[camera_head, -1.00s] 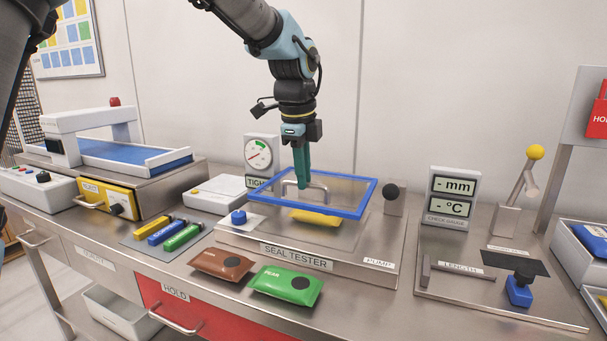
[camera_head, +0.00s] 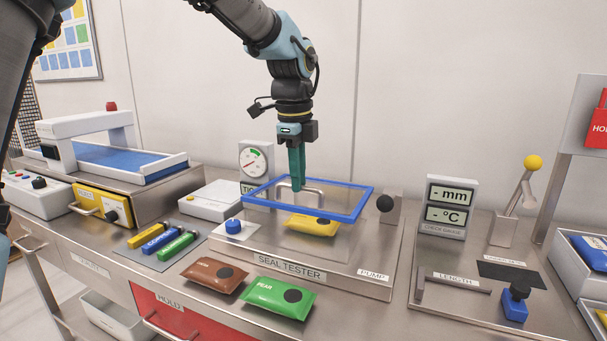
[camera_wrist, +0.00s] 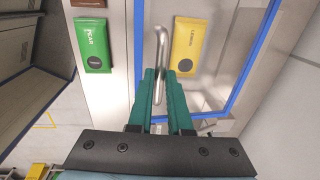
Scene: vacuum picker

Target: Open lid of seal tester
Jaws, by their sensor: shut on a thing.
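The seal tester (camera_head: 335,258) is a steel station in the middle of the bench. Its clear lid has a blue frame (camera_head: 340,219) and a metal bar handle (camera_head: 315,190). The lid sits raised above the base at a slight tilt, and a yellow lemon pouch (camera_head: 312,225) lies beneath it. My gripper (camera_head: 298,188) points down with its green fingers shut on the handle. In the wrist view the handle (camera_wrist: 161,45) runs between the fingers (camera_wrist: 160,90), with the lemon pouch (camera_wrist: 192,46) seen through the clear lid.
A brown pouch (camera_head: 214,274) and a green pear pouch (camera_head: 272,298) lie in front of the tester. The check gauge (camera_head: 450,206) stands further right.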

